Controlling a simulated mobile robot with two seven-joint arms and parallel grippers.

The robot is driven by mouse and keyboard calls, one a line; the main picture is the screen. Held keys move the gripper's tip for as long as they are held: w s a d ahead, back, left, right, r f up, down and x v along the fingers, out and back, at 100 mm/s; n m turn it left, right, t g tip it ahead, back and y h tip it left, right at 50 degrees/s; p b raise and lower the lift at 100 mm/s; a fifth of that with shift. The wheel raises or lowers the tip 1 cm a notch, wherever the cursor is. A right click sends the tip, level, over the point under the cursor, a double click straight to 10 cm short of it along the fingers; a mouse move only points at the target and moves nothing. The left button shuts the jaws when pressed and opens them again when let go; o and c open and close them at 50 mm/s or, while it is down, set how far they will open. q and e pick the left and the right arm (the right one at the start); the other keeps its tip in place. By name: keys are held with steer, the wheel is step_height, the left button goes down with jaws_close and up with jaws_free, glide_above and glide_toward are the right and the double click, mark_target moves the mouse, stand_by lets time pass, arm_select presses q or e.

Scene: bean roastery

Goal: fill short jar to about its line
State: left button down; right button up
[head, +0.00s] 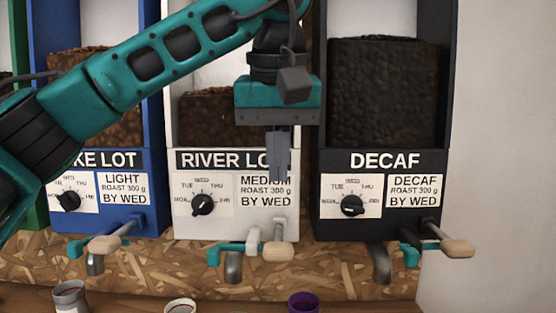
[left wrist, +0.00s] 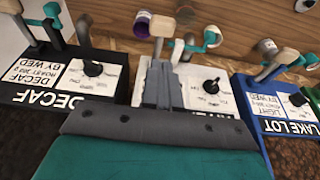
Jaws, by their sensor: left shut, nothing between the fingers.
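My left gripper (head: 277,168) is shut and empty, fingers pointing down in front of the River Lot bin's label; it also shows in the left wrist view (left wrist: 165,85). Its fingertips are above the River Lot lever, whose wooden knob (head: 278,252) sits beside a grey spout (head: 233,266). Three containers stand at the bottom edge of the head view, partly cut off: a grey one (head: 70,297), a white one (head: 180,306) and a purple one (head: 303,302). I cannot tell which is the short jar, nor see any fill line. My right gripper is not in view.
The blue Lake Lot bin (head: 146,225) is left and the black Decaf bin (head: 325,228) right, each with a lever and spout. Dark beans (head: 385,90) show in Decaf. A chipboard panel (head: 180,272) runs below the bins. A plain wall (head: 505,140) is at far right.

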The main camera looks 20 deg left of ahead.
mark_target(279, 242)
arm_select(q)
steer(key=x, duration=0.6)
steer(key=s+x, duration=0.1)
steer(key=x, duration=0.2)
steer(key=shift+w+f+b, duration=0.15)
steer(key=shift+f+b, duration=0.25)
steer(key=shift+f, duration=0.1)
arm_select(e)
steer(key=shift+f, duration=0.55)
arm_select(q)
steer(key=shift+w, duration=0.1)
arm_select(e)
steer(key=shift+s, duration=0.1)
